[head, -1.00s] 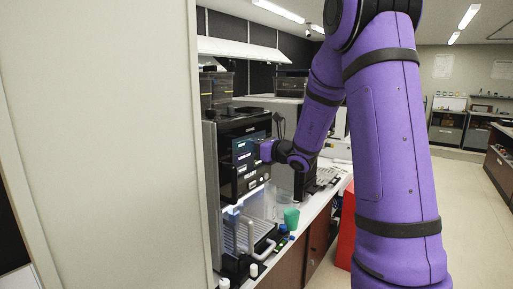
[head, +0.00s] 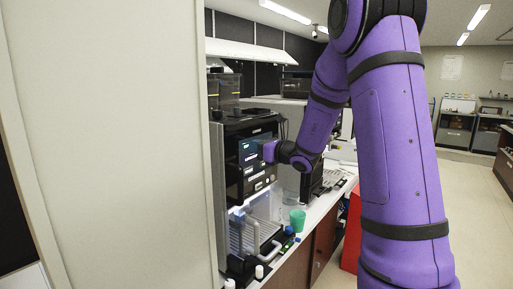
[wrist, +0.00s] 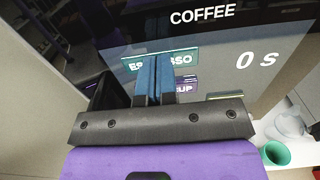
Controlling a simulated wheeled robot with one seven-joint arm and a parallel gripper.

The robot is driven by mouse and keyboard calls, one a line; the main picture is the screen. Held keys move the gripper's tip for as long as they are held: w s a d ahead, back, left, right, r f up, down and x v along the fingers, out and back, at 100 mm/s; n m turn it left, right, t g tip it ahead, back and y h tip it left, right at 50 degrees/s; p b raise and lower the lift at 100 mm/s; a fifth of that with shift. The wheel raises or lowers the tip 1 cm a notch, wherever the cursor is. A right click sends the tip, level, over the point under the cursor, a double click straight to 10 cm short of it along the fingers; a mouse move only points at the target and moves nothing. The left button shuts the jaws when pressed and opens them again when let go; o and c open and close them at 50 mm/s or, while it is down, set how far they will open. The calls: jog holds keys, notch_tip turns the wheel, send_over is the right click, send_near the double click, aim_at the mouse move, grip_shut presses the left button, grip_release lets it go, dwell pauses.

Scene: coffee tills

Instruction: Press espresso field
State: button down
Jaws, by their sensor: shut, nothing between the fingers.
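The coffee machine (head: 232,150) stands on the counter, with a dark touch screen on its front. In the wrist view the screen (wrist: 225,45) reads "COFFEE" and "0 s". The green espresso field (wrist: 184,59) is partly hidden behind my fingers; only "ES" and "SSO" show. A purple field ending in "UP" lies below it. My gripper (wrist: 153,60) is shut and empty, its blue fingertips over the middle of the espresso field. I cannot tell whether the tips touch the screen. In the head view my gripper (head: 268,151) is at the screen's right side.
A green cup (head: 298,219) stands on the counter right of the machine, near a clear container. A white pipe-like part (head: 258,238) rises by the drip tray. A large pale wall panel (head: 110,130) blocks the left. Open floor lies to the right.

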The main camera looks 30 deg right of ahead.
dwell(0.3)
jog(key=v, duration=0.5)
jog(key=shift+s, duration=0.25)
dwell(0.8)
jog(key=s+a+r+n+g+y, duration=0.35)
jog(key=s+a+n+g, duration=0.75)
jog(key=s+a+n, duration=0.55)
jog(key=s+n+h, duration=0.9)
jog(key=s+n, duration=0.6)
jog(key=shift+s+d+f+g+h, duration=0.2)
jog(key=shift+s+f+g+h, duration=0.1)
jog(key=shift+f+h, duration=0.1)
